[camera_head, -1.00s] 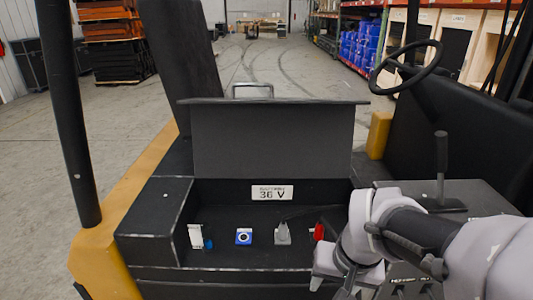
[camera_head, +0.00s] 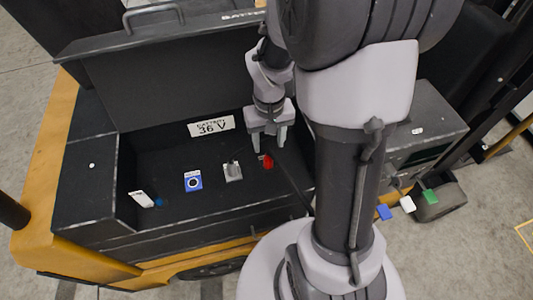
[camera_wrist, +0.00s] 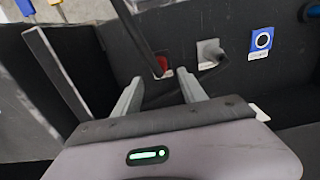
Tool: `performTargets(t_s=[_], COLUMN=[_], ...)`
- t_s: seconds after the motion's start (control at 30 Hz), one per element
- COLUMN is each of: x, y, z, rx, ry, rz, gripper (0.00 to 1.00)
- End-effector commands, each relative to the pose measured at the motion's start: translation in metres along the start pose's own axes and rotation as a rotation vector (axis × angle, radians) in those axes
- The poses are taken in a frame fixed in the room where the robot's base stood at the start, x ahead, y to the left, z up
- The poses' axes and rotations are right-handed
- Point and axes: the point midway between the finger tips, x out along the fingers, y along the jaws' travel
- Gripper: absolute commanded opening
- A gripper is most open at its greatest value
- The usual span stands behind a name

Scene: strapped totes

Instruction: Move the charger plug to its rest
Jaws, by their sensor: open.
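A small red piece (camera_head: 267,161) is in the open black battery compartment; it also shows in the wrist view (camera_wrist: 162,64). A grey block (camera_head: 233,171) with a dark stub or cable sits to its left, and to its right in the wrist view (camera_wrist: 209,51). I cannot tell for sure which of them is the charger plug or its rest. My gripper (camera_head: 268,148) points down into the compartment, just above the red piece. In the wrist view its two fingers (camera_wrist: 162,90) are apart with nothing seen held between them.
A blue square with a ring mark (camera_head: 193,181) and a white tag (camera_head: 142,199) lie further left. The raised lid (camera_head: 170,80) and "36 V" label (camera_head: 211,126) are behind. A black strip (camera_wrist: 138,35) crosses near the fingers.

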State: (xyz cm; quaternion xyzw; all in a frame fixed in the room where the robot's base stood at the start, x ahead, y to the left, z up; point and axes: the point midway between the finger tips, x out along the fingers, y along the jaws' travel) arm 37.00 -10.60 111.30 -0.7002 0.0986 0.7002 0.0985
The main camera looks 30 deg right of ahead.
Motion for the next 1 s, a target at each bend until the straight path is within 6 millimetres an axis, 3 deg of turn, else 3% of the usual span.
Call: performTargets(t_s=[0.17,0.7,1.0], x=[0.012,0.087,0.089], y=[0.0,0.0,0.0], z=[0.0,0.0,0.0], rx=[0.0,0.0,0.0], ry=[0.0,0.0,0.0], rz=[0.0,0.0,0.0], gripper=[0.49,0.49,0.49])
